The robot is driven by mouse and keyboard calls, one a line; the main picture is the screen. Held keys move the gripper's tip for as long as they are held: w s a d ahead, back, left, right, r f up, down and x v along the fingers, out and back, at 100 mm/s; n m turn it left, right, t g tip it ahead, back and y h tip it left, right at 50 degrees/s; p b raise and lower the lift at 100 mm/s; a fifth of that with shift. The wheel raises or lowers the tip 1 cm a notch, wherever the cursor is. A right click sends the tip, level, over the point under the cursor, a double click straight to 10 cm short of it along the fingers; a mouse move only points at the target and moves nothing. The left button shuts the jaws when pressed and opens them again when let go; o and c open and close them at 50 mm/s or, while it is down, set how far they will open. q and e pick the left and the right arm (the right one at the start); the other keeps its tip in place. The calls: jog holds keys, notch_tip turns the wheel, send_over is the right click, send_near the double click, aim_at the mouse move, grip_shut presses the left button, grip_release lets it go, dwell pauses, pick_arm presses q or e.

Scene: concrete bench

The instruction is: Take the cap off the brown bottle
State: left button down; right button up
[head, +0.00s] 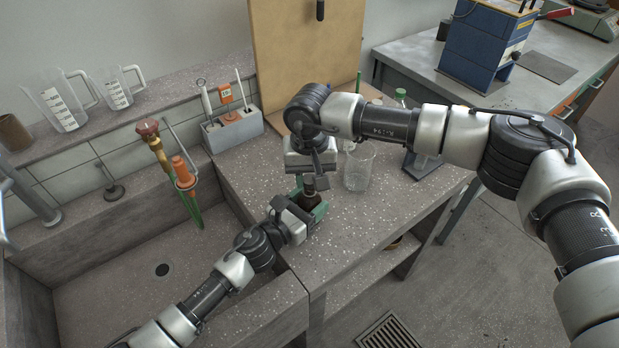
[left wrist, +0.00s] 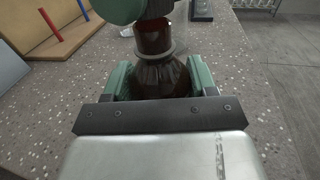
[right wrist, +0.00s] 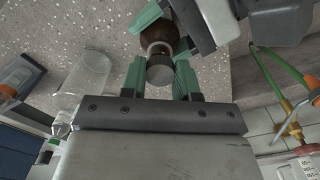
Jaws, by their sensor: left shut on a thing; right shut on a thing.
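The brown bottle (head: 310,197) stands upright on the speckled bench at the sink's edge. My left gripper (head: 307,205) is shut on its body from the side; the green fingers flank the bottle (left wrist: 165,80) in the left wrist view. My right gripper (head: 314,180) points down from above, shut on the grey cap (right wrist: 160,72) at the bottle's top. In the right wrist view the cap sits between its green fingers, in line with the pale neck ring (right wrist: 158,48) and bottle. Whether the cap is loose from the neck cannot be told. The fingers hide part of it.
A clear beaker (head: 358,170) stands close to the right of the bottle, with a green-capped bottle (head: 400,97) behind. A grey holder (head: 232,130) stands at the back left, by the sink (head: 150,255). The front of the bench is clear.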

aim_at(309, 179)
jog(key=shift+r, duration=0.35)
jog(key=shift+r, duration=1.9)
pick_arm(q)
jog(key=shift+c, duration=1.2)
grip_release()
